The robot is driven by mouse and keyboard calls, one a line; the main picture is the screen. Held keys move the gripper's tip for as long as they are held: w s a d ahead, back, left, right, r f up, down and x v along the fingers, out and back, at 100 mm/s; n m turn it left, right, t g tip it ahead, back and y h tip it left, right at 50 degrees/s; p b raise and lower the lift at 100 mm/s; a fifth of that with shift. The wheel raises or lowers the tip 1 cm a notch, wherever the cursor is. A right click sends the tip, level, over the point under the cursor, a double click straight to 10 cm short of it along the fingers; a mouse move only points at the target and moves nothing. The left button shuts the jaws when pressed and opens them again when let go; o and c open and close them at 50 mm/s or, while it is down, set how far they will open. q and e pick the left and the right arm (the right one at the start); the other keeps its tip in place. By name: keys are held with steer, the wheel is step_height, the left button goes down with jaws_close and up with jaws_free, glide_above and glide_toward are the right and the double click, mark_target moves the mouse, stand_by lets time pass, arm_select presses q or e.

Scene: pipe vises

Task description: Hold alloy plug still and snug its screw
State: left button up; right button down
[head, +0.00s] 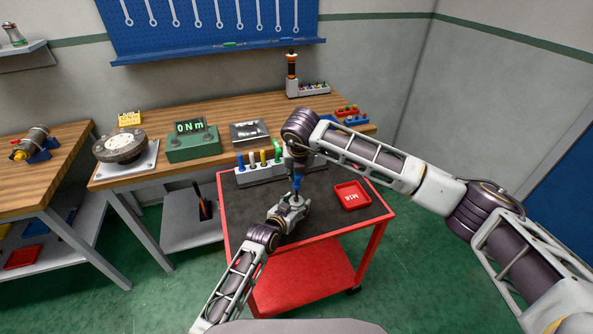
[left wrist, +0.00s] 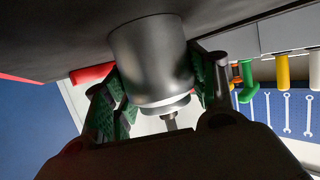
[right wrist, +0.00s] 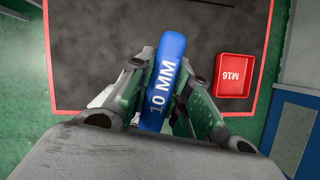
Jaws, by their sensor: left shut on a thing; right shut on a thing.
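The alloy plug (left wrist: 151,60), a grey cylinder with a pale ring at its end, is between the green pads of my left gripper (left wrist: 160,90). In the head view my left gripper (head: 290,207) is low over the dark top of the red cart (head: 330,225). My right gripper (head: 296,168) is above it, shut on the blue 10 MM driver (right wrist: 163,82). The driver's blue handle (head: 296,184) points down at the plug. In the left wrist view the driver's dark shaft (left wrist: 170,122) meets the plug's ringed end. The screw itself is hidden.
A grey rack (head: 262,176) with coloured driver handles stands at the cart's back edge. A red M16 tray (head: 352,196) lies to the right. Behind, the wooden bench (head: 225,155) carries a green 0 Nm display (head: 192,140).

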steer(key=shift+s+f+m, duration=0.15)
steer(key=shift+f+m, duration=0.2)
steer(key=shift+m, duration=0.25)
steer(key=shift+m+h, duration=0.3)
steer(key=shift+h, duration=0.1)
steer(key=shift+m+g+h, duration=0.2)
steer(key=shift+m+h, duration=0.25)
steer(key=shift+m, duration=0.85)
steer(key=shift+m+g+h, duration=0.2)
steer(key=shift+m+h, duration=0.25)
steer(key=shift+m, duration=0.85)
steer(key=shift+m, duration=0.4)
steer(key=shift+m+g+h, duration=0.4)
steer(key=shift+m, duration=0.95)
steer(key=shift+m+g+h, duration=0.4)
steer(key=shift+m, duration=0.95)
steer(key=shift+r, duration=0.2)
steer(key=shift+r, duration=0.65)
